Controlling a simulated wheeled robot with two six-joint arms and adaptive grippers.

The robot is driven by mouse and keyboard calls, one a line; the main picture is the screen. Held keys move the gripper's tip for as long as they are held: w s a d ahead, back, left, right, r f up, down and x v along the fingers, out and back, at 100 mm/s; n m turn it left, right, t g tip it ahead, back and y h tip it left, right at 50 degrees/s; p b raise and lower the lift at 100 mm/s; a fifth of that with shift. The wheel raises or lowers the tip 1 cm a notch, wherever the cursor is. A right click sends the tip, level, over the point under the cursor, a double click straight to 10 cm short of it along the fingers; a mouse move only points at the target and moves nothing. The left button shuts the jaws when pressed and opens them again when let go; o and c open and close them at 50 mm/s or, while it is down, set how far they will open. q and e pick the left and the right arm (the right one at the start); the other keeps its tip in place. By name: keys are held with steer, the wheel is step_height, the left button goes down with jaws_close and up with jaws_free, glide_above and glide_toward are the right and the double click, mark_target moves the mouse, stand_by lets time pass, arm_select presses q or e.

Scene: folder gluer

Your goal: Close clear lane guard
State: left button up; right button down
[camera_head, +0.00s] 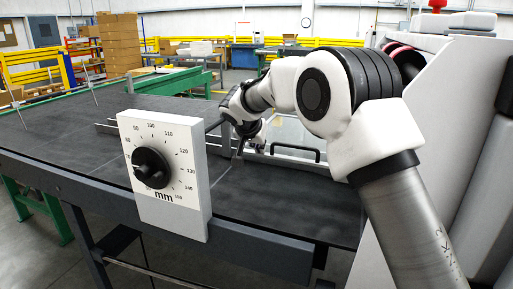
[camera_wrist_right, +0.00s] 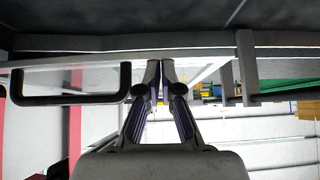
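The clear lane guard (camera_head: 292,161) is a see-through panel with a pale frame, behind the dial box and partly hidden by my right arm. A black handle (camera_head: 296,149) sits on it; in the wrist view the handle (camera_wrist_right: 70,99) is left of the fingers. I cannot tell the guard's exact angle. My right gripper (camera_head: 240,148) is at the guard's left end in the head view. In the wrist view the right gripper (camera_wrist_right: 160,66) has its fingertips together, close to the guard's edge, with nothing seen between them. My left gripper is out of view.
A white dial box (camera_head: 190,218) marked in mm stands at the dark table's front edge. The dark table surface (camera_head: 60,137) is mostly clear at left. A large pale machine housing (camera_head: 455,110) stands at right. A dark bracket (camera_wrist_right: 247,70) is right of the fingers.

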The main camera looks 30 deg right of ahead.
steer(key=shift+s+f, duration=0.2)
steer(key=shift+f, duration=0.35)
steer(key=w+d+r+p+v, duration=0.1)
steer(key=r+p+v, duration=0.1)
steer(key=v, duration=1.1)
steer(key=shift+w+r, duration=0.2)
